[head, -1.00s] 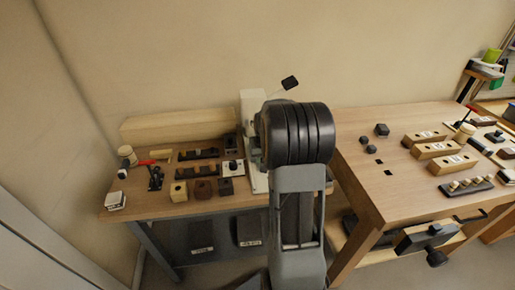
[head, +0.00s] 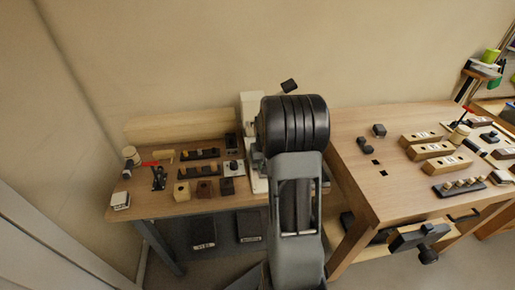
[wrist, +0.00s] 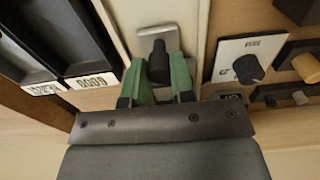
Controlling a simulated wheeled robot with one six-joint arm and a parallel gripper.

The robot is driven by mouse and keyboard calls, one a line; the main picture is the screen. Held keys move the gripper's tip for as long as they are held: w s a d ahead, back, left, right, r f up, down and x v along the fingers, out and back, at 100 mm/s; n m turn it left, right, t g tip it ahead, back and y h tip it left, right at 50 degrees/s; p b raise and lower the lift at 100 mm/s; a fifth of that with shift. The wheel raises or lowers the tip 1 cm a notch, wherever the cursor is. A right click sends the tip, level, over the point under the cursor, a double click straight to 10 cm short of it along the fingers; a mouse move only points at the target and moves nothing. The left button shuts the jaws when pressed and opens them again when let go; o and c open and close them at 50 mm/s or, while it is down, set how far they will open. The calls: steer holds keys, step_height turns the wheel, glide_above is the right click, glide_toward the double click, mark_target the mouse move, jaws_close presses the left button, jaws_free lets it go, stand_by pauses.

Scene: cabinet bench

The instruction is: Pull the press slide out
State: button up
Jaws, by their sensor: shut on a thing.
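The press is a pale upright machine (head: 251,105) at the right end of the left bench, with a dark lever knob (head: 289,86) above it. My arm hides much of its front in the head view. In the wrist view, a dark round-ended handle (wrist: 159,62) stands on a grey metal plate (wrist: 150,36), which lies in a pale base strip (wrist: 120,14). My gripper (wrist: 160,78) has green fingers on both sides of this handle and is shut on it. The gripper is hidden in the head view.
Dark bins (wrist: 50,45) with white labels lie left of the strip in the wrist view. A white plate with a dark knob (wrist: 248,69) is close on the right. In the head view, wooden blocks (head: 205,189) crowd the left bench; the right bench (head: 380,190) stands beside my arm.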

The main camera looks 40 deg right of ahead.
steer(key=shift+s+a, duration=0.1)
steer(key=shift+s, duration=0.05)
steer(key=shift+s+a, duration=0.35)
steer(key=shift+s, duration=0.35)
steer(key=shift+s+a, duration=0.35)
steer(key=shift+s, duration=0.5)
steer(key=shift+s+a, duration=0.4)
steer(key=shift+s, duration=0.25)
steer(key=o, duration=0.7)
steer(key=shift+r, duration=0.15)
step_height(320, 180, up, 7)
steer(key=p, duration=0.5)
steer(key=shift+p, duration=0.4)
